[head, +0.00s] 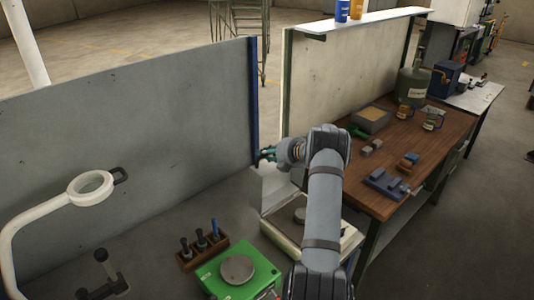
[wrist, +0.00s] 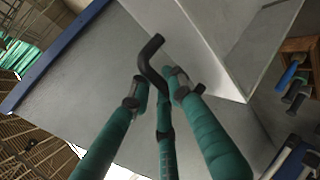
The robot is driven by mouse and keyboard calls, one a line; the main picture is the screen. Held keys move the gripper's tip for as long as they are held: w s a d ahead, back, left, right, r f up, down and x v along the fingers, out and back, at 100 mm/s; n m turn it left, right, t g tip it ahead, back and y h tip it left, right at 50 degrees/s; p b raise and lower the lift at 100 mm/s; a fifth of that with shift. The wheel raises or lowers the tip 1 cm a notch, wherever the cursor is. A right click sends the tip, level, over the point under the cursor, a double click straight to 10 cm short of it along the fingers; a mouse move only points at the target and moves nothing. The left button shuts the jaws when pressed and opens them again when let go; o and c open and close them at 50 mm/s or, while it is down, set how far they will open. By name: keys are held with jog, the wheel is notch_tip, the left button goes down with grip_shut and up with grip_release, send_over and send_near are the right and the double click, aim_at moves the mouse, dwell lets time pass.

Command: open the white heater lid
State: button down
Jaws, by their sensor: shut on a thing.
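The white heater (head: 345,247) stands low on the bench behind my forearm, its top open with a round grey piece inside. Its white lid (head: 274,188) appears raised, standing up at the back left of the heater; my arm hides part of it. In the wrist view the pale lid (wrist: 225,38) fills the upper right. My gripper (head: 268,154) is high above the heater, near the blue post. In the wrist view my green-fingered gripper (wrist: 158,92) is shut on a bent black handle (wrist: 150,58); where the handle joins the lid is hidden.
A grey partition (head: 130,120) with a blue edge post (head: 253,100) stands close behind my gripper. A green scale (head: 238,268), a wooden tool rack (head: 203,253) and a magnifier lamp (head: 90,188) are at left. A wooden table (head: 440,125) with several items stands at right.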

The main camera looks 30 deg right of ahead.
jog(key=c, duration=1.7)
grip_release()
jog(key=shift+f, duration=0.1)
jog(key=v, duration=1.2)
